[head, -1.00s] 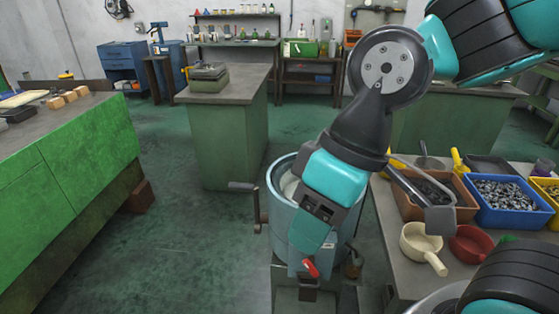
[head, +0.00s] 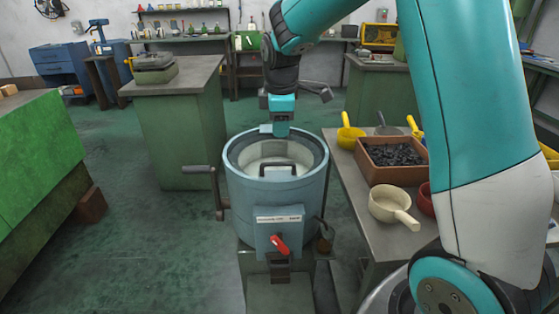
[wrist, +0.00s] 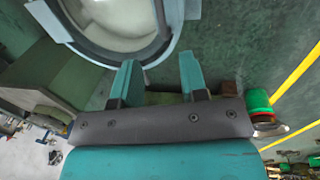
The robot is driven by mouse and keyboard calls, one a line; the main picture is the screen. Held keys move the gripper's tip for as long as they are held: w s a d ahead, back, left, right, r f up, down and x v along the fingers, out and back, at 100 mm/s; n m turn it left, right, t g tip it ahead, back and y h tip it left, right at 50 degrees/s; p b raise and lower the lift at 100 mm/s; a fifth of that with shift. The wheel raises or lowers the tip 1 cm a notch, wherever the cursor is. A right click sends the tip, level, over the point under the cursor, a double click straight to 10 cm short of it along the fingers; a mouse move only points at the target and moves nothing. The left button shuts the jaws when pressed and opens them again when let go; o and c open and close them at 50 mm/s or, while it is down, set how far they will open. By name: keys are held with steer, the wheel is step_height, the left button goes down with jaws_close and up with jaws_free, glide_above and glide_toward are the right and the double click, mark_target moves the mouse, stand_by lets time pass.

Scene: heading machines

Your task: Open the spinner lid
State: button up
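The spinner (head: 277,203) is a blue-grey round drum on a pedestal in the middle of the head view. Its round lid (head: 275,155) looks closed, with a pale centre and a dark bar handle (head: 291,169) at the near side. A red lever (head: 279,245) is on the drum's front and a crank (head: 208,180) on its left side. My gripper (head: 280,130) is at the drum's far rim, its fingertips partly hidden. In the wrist view, my gripper (wrist: 160,76) is open and empty, its two fingers apart beside the rim of the drum (wrist: 75,35).
A bench (head: 345,190) on the right holds a brown bin (head: 393,163) of dark pieces and a cream scoop (head: 394,206). A green cabinet (head: 40,160) stands at left and a green pedestal table (head: 180,130) behind. Floor left of the spinner is clear.

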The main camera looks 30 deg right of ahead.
mark_target(279, 163)
steer(key=f, duration=0.4)
steer(key=w+f, duration=0.1)
steer(key=f, duration=0.3)
steer(key=w+d+f, duration=0.1)
steer(key=f, duration=0.3)
steer(key=shift+p, duration=0.35)
steer(key=shift+c, duration=0.2)
jaws_close()
